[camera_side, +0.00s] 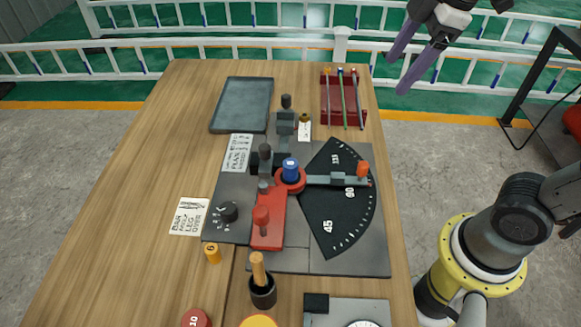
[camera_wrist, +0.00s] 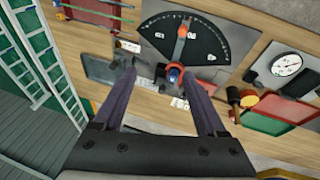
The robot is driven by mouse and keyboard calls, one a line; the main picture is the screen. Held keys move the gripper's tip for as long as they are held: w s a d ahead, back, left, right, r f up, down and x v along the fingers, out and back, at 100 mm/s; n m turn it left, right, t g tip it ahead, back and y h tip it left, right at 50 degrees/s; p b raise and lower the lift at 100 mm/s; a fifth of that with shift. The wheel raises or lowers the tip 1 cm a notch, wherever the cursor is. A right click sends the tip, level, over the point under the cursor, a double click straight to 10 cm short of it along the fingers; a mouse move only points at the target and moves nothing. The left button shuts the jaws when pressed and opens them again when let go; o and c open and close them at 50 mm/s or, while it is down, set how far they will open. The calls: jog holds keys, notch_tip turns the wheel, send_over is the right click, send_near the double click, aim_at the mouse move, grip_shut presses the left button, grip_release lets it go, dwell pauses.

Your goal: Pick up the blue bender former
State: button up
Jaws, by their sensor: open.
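The blue bender former (camera_side: 290,170) is a small upright cylinder seated at the pivot of the bender, inside a red ring. In the wrist view the blue former (camera_wrist: 174,75) shows between my fingers, well below them. My gripper (camera_side: 398,72) is at the top right of the side view, raised and away from the bender, with its two purple-grey fingers apart and empty. My gripper's fingers (camera_wrist: 163,72) also show spread wide in the wrist view. The bender plate (camera_side: 350,258) carries a black angle dial (camera_side: 335,205) and a red handle (camera_side: 268,222).
An orange-tipped arm (camera_side: 362,170) crosses the dial. A red rack (camera_side: 328,112) with rods, a grey tray (camera_side: 240,105) and paper cards (camera_side: 189,217) lie around. A yellow cylinder (camera_side: 213,253), a red disc (camera_side: 196,318) and a wooden-handled tool in a black cup (camera_side: 262,290) stand in front.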

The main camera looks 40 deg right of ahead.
jog(key=w+a+f+n+g, duration=0.25)
jog(key=w+a+n, duration=0.25)
jog(key=w+a, duration=0.3)
jog(key=n+g, duration=0.1)
send_near(290, 163)
jog(key=shift+h, duration=0.3)
notch_tip(290, 163, down, 5)
jog(key=shift+w+f, duration=0.15)
jog(key=shift+a+f, duration=0.15)
jog(key=shift+f, duration=1.15)
jog(key=shift+a+f, duration=0.15)
jog(key=shift+f, duration=1.15)
grip_shut()
